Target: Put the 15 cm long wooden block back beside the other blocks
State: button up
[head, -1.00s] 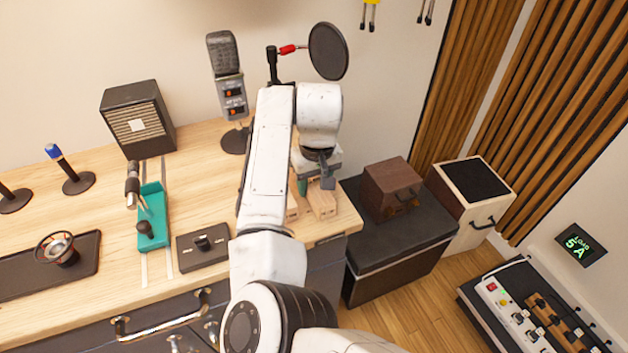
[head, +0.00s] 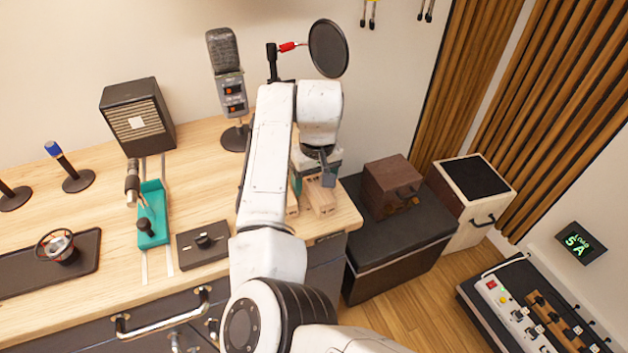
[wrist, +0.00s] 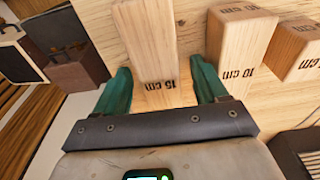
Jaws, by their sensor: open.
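The 15 cm wooden block (wrist: 148,45) lies on the wooden tabletop, its marked end between my fingers in the wrist view. My gripper (wrist: 164,88) is open, with one teal finger on each side of that end and small gaps showing. In the head view, the block (head: 321,199) lies near the desk's right end, under my gripper (head: 312,178). A 10 cm block (wrist: 238,45) lies beside it, a finger's width away. Another 10 cm block (wrist: 295,48) lies farther right in the wrist view. My arm hides part of the group in the head view.
The desk's right edge is close to the blocks. Beyond it stand a black case (head: 400,240) and a brown box (head: 391,184). A microphone (head: 228,80) and a round pop filter (head: 328,48) stand behind my gripper. A black switch box (head: 203,244) sits left of my arm.

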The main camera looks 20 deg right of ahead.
aim_at(317, 184)
notch_tip(317, 184, up, 12)
jog(key=s, duration=0.1)
jog(key=shift+s+b, duration=0.2)
jog(key=shift+b, duration=0.2)
jog(key=shift+f, duration=0.1)
jog(key=s+d+f+m+h, duration=0.1)
jog(key=s+d+f+h, duration=0.3)
jog(key=s+d+f, duration=1.05)
jog(key=s+a+f+y, duration=0.1)
jog(key=s+a+f, duration=0.1)
jog(key=s+f, duration=0.2)
jog(key=s+a+f+y, duration=0.1)
jog(key=s+f, duration=0.4)
jog(key=s, duration=0.6)
jog(key=s+a+f+y, duration=0.1)
jog(key=s+a+f, duration=0.2)
jog(key=s, duration=0.4)
jog(key=shift+s+a+f+n+y, duration=0.2)
jog(key=shift+a+f+n+y, duration=0.15)
jog(key=shift+f, duration=0.35)
